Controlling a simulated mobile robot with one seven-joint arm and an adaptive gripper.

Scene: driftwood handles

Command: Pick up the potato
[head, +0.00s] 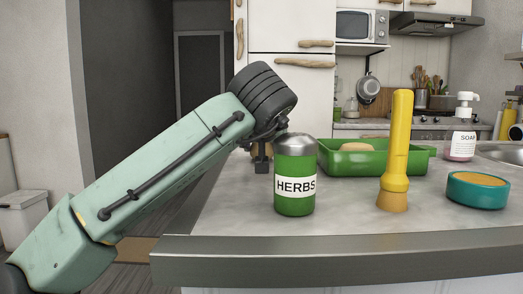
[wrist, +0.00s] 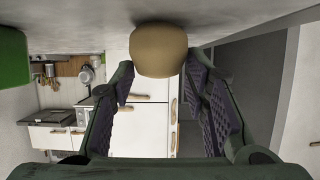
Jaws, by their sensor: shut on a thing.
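The potato (wrist: 158,50), a rounded tan lump, sits between the tips of my gripper (wrist: 160,68) in the wrist view. Both fingers are closed against its sides. In the head view my gripper (head: 262,156) reaches over the left part of the counter, and the green herbs jar (head: 295,185) partly hides it. The held potato cannot be made out clearly there. In the wrist view the potato is close to the grey counter surface; I cannot tell whether it touches it.
A green tray (head: 375,168) with a tan, rounded item (head: 356,147) in it stands right of my gripper. A yellow flashlight-like object (head: 397,150), a teal round container (head: 477,190) and a soap bottle (head: 462,130) stand further right. The counter's front edge (head: 340,258) is clear.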

